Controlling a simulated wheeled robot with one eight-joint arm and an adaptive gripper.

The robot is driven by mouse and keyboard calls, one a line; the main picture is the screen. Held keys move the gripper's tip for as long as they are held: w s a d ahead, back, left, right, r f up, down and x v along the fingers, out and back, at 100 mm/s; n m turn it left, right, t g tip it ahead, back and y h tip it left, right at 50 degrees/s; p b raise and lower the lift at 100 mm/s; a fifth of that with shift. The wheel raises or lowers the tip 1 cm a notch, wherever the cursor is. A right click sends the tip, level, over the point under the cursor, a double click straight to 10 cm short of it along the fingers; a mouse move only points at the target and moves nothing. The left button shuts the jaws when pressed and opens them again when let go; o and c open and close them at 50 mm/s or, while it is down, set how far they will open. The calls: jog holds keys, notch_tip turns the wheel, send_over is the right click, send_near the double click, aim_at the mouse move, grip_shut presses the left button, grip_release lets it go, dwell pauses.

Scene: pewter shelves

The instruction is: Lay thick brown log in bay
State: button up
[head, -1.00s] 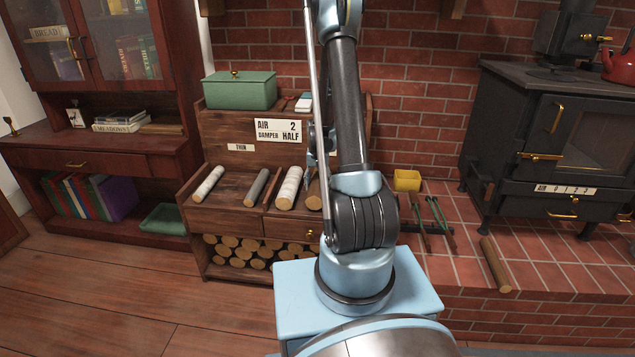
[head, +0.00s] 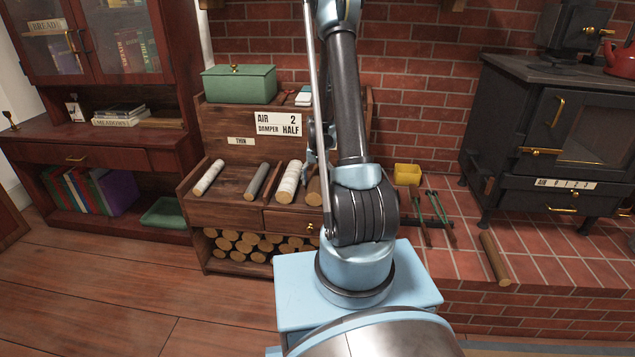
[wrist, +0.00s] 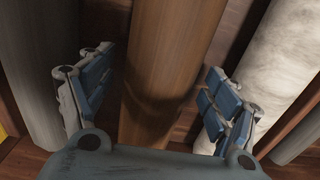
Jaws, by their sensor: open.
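The thick brown log (wrist: 168,65) runs between my gripper's (wrist: 155,110) two fingers in the wrist view. The fingers are open, one on each side of it, with gaps. In the head view this log (head: 314,190) lies on the wooden rack's top shelf (head: 225,212), partly hidden by my arm. A white birch log (head: 289,182) lies beside it and shows at the right in the wrist view (wrist: 275,75). A grey log (wrist: 40,60) lies on its other side. A divider splits the shelf; a label reading THIN (head: 241,141) is above the left part.
Another brown log (head: 495,258) lies on the brick hearth. A yellow container (head: 407,174) and a black stove (head: 545,140) stand to the right.

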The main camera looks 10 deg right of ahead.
jog(key=shift+r, duration=0.1)
jog(key=shift+r, duration=5.85)
jog(key=shift+s+r, duration=0.1)
jog(key=s+r+n+t, duration=0.1)
jog(key=s+r, duration=0.5)
jog(key=s, duration=0.3)
jog(key=s+r+n, duration=0.1)
jog(key=s+r, duration=0.6)
jog(key=s, duration=0.1)
jog(key=s+f, duration=0.2)
jog(key=s, duration=0.8)
jog(key=s+f+n+t, duration=0.1)
jog(key=s, duration=0.9)
jog(key=shift+a+f+n, duration=0.3)
jog(key=shift+f, duration=0.1)
